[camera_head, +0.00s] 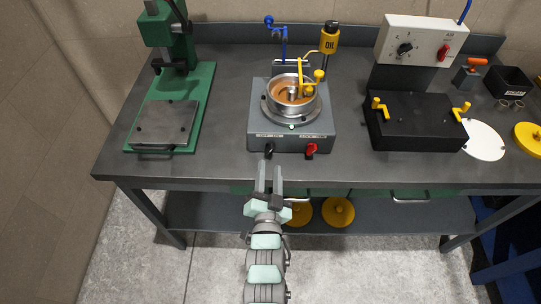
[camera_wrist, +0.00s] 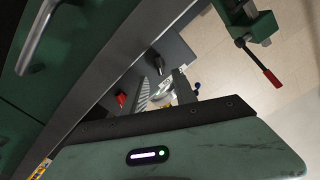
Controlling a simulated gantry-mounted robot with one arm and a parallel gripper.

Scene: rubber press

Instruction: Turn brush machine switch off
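The brush machine (camera_head: 292,115) is a grey box on the table, with a round metal bowl (camera_head: 291,97) on top and a lit green lamp (camera_head: 291,127). Its front has a black knob (camera_head: 268,151) at left and a red switch (camera_head: 311,149) at right. In the wrist view the red switch (camera_wrist: 121,99) and the black knob (camera_wrist: 159,69) show on the grey front. My gripper (camera_head: 269,170) is in front of the table edge, just below the black knob and left of the red switch. Its fingers are apart with nothing between them. I cannot tell the switch's exact setting.
A green press (camera_head: 177,110) stands at left. At right are a black box (camera_head: 416,124) with yellow clamps and a white control box (camera_head: 425,40) with its own red switch. An oil bottle (camera_head: 329,38) stands behind the machine. The floor before the table is clear.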

